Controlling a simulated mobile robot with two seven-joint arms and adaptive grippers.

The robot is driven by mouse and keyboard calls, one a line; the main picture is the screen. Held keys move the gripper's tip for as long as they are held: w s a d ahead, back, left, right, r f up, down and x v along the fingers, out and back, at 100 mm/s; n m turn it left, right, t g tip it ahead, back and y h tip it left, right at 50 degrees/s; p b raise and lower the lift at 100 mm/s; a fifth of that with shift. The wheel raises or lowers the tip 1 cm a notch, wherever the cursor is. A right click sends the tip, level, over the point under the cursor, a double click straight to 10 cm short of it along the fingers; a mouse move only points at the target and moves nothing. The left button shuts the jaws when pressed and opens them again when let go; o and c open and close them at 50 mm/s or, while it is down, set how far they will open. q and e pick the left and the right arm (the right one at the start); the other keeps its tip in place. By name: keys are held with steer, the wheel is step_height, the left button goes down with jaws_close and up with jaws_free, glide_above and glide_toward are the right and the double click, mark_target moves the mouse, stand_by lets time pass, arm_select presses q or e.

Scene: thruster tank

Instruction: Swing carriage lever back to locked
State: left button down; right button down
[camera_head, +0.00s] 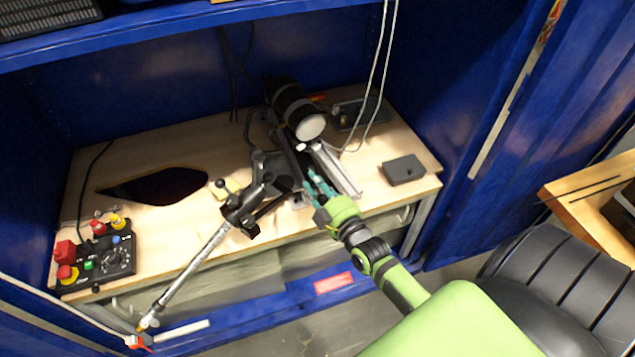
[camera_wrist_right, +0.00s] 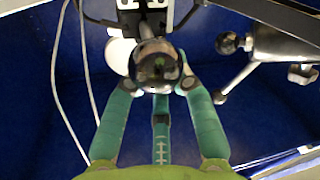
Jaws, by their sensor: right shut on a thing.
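My right gripper (camera_head: 318,186) is at the front right of the carriage assembly on the wooden bench. In the right wrist view its teal fingers (camera_wrist_right: 159,88) are shut around a dark, shiny ball knob (camera_wrist_right: 157,62), which I take to be the end of the carriage lever. The lever's shaft behind the knob is mostly hidden, so its angle is unclear. In the head view the knob is hidden at the fingers. The carriage assembly carries a dark cylinder with a white end (camera_head: 311,127), tilted, behind my gripper. My left gripper is not in view.
A black clamp joint (camera_head: 240,207) with knobs and a silver rod (camera_head: 190,268) stands left of my gripper. A control box (camera_head: 107,257) with coloured buttons is at the far left. A small dark box (camera_head: 403,170) lies to the right. White cables hang behind; blue cabinet walls enclose the bench.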

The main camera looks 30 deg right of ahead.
steer(key=c, duration=1.2)
jaws_free()
steer(key=shift+w+r, duration=0.15)
steer(key=shift+r, duration=0.25)
steer(key=shift+o, duration=0.5)
steer(key=shift+a+f, duration=0.15)
steer(key=shift+s+f, duration=0.1)
steer(key=shift+s, duration=0.2)
steer(key=s, duration=1.1)
steer(key=shift+s+a, duration=0.25)
steer(key=shift+a, duration=0.05)
